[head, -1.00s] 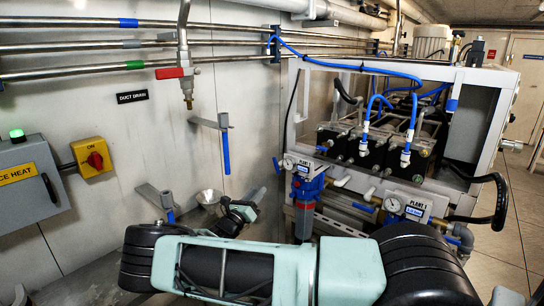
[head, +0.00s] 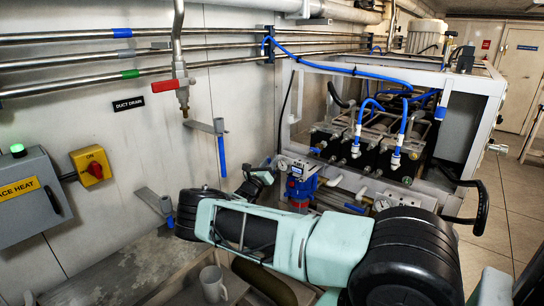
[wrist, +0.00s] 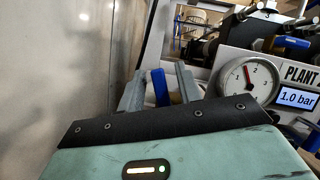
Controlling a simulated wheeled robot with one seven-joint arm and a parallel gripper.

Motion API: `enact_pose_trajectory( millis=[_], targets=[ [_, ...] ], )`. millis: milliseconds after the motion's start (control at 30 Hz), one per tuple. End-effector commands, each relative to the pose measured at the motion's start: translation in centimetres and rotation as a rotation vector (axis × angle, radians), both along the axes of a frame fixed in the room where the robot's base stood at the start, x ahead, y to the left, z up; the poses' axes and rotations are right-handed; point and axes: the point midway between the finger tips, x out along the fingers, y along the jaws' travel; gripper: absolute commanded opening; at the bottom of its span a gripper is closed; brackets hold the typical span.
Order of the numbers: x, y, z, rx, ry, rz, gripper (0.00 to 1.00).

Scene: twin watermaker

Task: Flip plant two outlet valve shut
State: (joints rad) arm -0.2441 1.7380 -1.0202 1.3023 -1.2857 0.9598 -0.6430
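In the wrist view, a blue valve handle (wrist: 160,87) stands nearly upright between the two fingers of my gripper (wrist: 160,88). The fingers are apart, with a narrow gap seen on each side of the handle; contact is not visible. The handle is left of a round gauge (wrist: 248,82) on a panel lettered "PLANT", its number cut off, with a 1.0 bar display (wrist: 297,97). In the head view, my gripper (head: 268,170) is at the left end of the plant frame, beside the gauge (head: 283,164). The handle cannot be made out there; my gripper seems to hide it.
A blue filter housing (head: 301,188) hangs right of my gripper. The plant 1 gauge (head: 381,204) is partly behind my arm. A wall valve with a blue lever (head: 222,156) is to the left. A mug (head: 212,284) stands low in front.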

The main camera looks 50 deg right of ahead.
Motion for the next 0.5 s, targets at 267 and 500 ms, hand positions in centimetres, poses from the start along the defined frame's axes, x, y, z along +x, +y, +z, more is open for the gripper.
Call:
enact_pose_trajectory(
  millis=[267,500],
  targets=[
    [0.34,-1.42,0.54,0.0,-0.001,0.0,0.35],
    [0.33,-1.42,0.51,0.0,0.0,0.0,0.26]
  ],
)
